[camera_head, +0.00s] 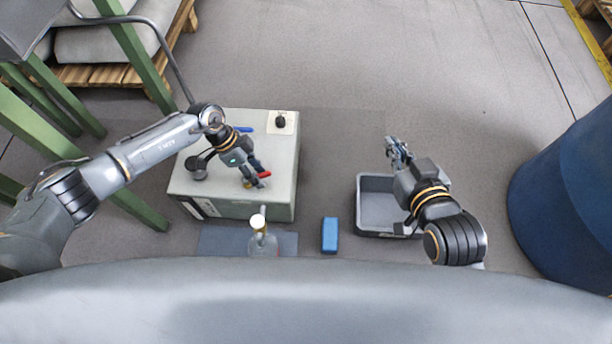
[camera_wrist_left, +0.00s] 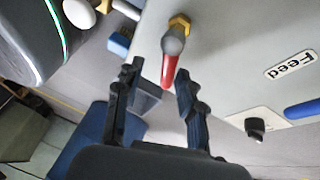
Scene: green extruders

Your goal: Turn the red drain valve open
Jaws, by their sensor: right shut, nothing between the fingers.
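The red drain valve lever (camera_head: 263,175) is on the pale machine box (camera_head: 280,191). In the left wrist view the red lever (camera_wrist_left: 170,70) hangs from a grey hub on a brass fitting (camera_wrist_left: 180,22). My left gripper (camera_head: 257,178) is at the lever. In the left wrist view my left gripper (camera_wrist_left: 158,75) is open, with the lever's free end between its fingertips, nearer the right finger. I cannot tell whether they touch. My right gripper (camera_head: 396,149) is shut and empty, above the far side of the grey tray (camera_head: 372,180).
A glass flask (camera_head: 263,243) stands before the box on a blue-grey mat (camera_head: 215,240). A blue block (camera_head: 329,235) lies right of it. A black knob (camera_head: 280,122) and blue handle (camera_head: 244,130) are on the box. A blue barrel (camera_head: 565,190) stands right; green posts (camera_head: 140,55) stand left.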

